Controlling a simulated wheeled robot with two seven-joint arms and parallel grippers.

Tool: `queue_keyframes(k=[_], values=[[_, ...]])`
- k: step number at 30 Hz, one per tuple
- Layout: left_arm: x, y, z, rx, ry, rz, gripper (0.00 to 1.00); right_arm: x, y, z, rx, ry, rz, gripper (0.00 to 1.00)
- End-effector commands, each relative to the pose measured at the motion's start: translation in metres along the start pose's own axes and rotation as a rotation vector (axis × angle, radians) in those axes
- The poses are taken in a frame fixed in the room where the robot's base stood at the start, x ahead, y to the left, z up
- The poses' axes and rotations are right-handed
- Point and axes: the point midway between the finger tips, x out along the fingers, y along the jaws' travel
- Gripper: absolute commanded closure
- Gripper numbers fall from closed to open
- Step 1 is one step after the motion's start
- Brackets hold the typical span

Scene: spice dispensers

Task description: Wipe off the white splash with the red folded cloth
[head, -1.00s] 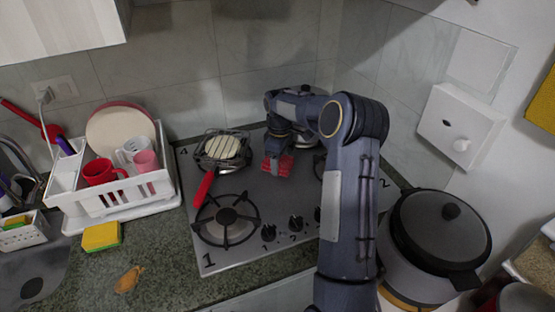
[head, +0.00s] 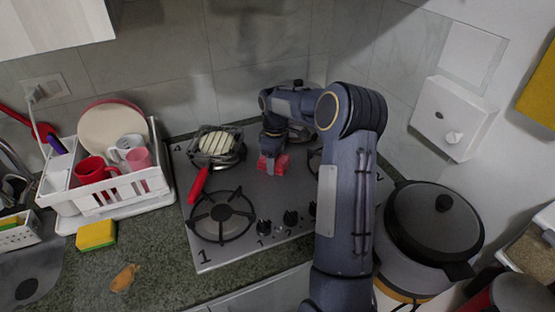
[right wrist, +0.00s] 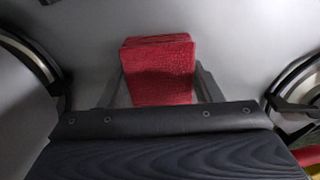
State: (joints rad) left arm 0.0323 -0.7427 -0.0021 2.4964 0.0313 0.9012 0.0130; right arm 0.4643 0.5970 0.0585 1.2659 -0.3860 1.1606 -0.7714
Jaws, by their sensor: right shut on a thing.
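The red folded cloth (head: 281,165) is at the grey stovetop, between the burners. It also shows in the right wrist view (right wrist: 160,72), close above or on the stove surface; I cannot tell whether it touches. My right gripper (head: 272,156) is shut on the cloth, its fingers on either side of it in the wrist view (right wrist: 160,88). I cannot make out the white splash in either view; it may be hidden under the cloth or behind my right arm. My left gripper is not in view.
A pan (head: 218,147) with a red handle sits on the back-left burner. The front-left burner (head: 222,214) is empty. A dish rack (head: 118,192) with cups, a sponge (head: 96,235) and an orange-brown spot (head: 125,278) are left. A large lidded pot (head: 433,225) stands right.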

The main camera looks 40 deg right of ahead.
Motion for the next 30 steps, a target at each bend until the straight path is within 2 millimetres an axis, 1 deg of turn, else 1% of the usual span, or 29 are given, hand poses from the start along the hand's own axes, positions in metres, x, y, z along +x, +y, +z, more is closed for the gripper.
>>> queue_keyframes(k=[1, 11, 21, 30], values=[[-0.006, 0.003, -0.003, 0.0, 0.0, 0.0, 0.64, -0.003, 0.004, -0.004, 0.0, -0.001, -0.001, 0.6], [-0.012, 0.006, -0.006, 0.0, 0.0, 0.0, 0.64, -0.001, 0.014, -0.013, 0.0, -0.001, -0.001, 0.6], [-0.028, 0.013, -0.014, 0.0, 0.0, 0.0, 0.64, 0.002, 0.034, -0.033, 0.0, -0.001, 0.0, 0.6], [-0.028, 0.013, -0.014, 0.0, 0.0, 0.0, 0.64, 0.005, 0.036, -0.035, 0.0, -0.001, -0.001, 0.6]])
